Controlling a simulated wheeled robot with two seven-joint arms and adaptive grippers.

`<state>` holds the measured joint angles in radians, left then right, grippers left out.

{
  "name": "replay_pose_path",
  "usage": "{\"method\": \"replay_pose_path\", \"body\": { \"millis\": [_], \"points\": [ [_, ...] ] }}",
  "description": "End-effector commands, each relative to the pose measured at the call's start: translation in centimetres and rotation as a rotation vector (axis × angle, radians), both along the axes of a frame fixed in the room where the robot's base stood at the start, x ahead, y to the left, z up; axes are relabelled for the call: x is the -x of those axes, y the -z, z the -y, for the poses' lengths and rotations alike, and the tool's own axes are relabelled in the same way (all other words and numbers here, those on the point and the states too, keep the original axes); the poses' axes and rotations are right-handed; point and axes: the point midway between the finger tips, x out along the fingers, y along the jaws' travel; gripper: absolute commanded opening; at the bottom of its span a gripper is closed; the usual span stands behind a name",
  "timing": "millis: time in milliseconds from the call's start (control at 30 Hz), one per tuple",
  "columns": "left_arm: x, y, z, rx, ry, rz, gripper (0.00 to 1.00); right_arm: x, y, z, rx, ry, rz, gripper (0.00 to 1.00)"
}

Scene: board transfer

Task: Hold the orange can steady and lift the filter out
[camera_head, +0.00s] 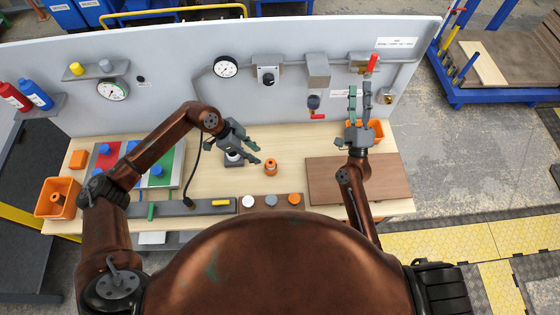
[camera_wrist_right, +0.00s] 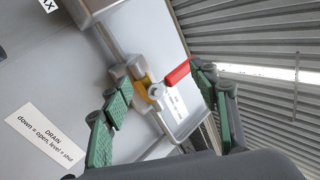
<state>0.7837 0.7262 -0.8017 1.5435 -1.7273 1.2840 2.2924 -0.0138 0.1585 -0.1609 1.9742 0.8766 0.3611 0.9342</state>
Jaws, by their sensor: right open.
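A filter cannot be made out clearly at this size. My left gripper (camera_head: 257,154) is open and empty, to the left of the can and apart from it, fingers pointing right. My right gripper (camera_head: 360,88) is raised in front of the wall panel, far from the can, fingers spread and pointing up. In the right wrist view its green-padded fingers (camera_wrist_right: 160,108) are apart with nothing between them in contact.
A red valve handle (camera_head: 372,63) is close to my right fingers; it also shows in the right wrist view (camera_wrist_right: 177,74). A dark base with a white round part (camera_head: 233,158) sits under my left gripper. A brown board (camera_head: 325,180) lies right of the can. A block tray (camera_head: 253,203) lies in front.

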Motion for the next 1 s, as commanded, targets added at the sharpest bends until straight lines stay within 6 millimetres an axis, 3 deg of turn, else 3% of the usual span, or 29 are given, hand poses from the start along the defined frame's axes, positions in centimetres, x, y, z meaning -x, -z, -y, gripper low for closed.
{"method": "replay_pose_path", "body": {
  "millis": [100, 300, 500, 600, 700, 800, 1000],
  "points": [
    [0.0, 0.0, 0.0, 0.0, 0.0, 0.0, 0.29, 0.7, 3.6, -5.8, -0.213, -0.237, -0.076, 0.55],
    [0.0, 0.0, 0.0, 0.0, 0.0, 0.0, 0.29, 3.0, 9.6, -15.1, -0.54, -0.585, -0.265, 0.55],
    [0.0, 0.0, 0.0, 0.0, 0.0, 0.0, 0.29, 4.7, 15.6, -24.4, -0.69, -0.959, -0.597, 0.55],
    [0.0, 0.0, 0.0, 0.0, 0.0, 0.0, 0.29, 5.7, 19.4, -27.3, -0.711, -1.098, -0.841, 0.55],
    [0.0, 0.0, 0.0, 0.0, 0.0, 0.0, 0.29, 7.0, 23.3, -28.4, -0.734, -1.156, -1.084, 0.55],
    [0.0, 0.0, 0.0, 0.0, 0.0, 0.0, 0.29, 8.1, 26.5, -28.1, -0.756, -1.156, -1.291, 0.55],
    [0.0, 0.0, 0.0, 0.0, 0.0, 0.0, 0.29, 9.4, 30.0, -26.9, -0.792, -1.102, -1.523, 0.55]
  ]
}}
